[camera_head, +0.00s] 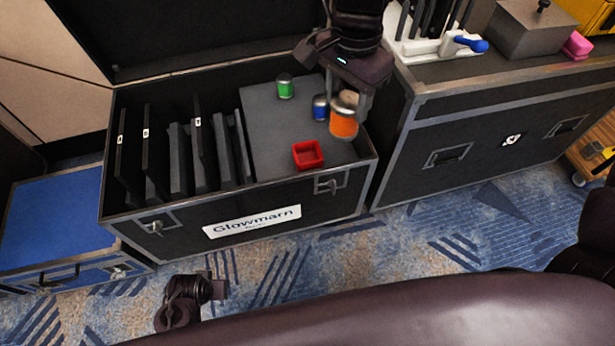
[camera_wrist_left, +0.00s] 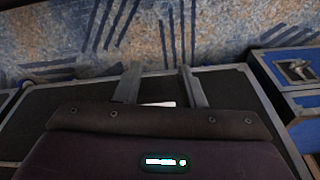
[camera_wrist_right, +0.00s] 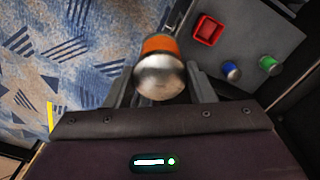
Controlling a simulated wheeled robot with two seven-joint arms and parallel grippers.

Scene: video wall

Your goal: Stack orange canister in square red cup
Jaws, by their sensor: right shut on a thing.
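The orange canister (camera_head: 343,122), with silver ends, is held by my right gripper (camera_head: 348,100) above the grey panel in the open case. In the right wrist view the canister (camera_wrist_right: 160,68) sits between the two fingers (camera_wrist_right: 160,85). The square red cup (camera_head: 308,155) stands on the panel near its front edge, left of and below the canister in the head view. The cup also shows in the right wrist view (camera_wrist_right: 208,31), open and looking empty. My left gripper (camera_head: 218,289) is low in front of the case; its fingers (camera_wrist_left: 158,88) are apart with nothing seen between them.
A green canister (camera_head: 285,86) and a blue canister (camera_head: 320,107) stand on the grey panel (camera_head: 262,130). Upright dark dividers (camera_head: 180,160) fill the case's left side. A second case (camera_head: 480,120) stands to the right, carrying a grey box (camera_head: 535,30).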

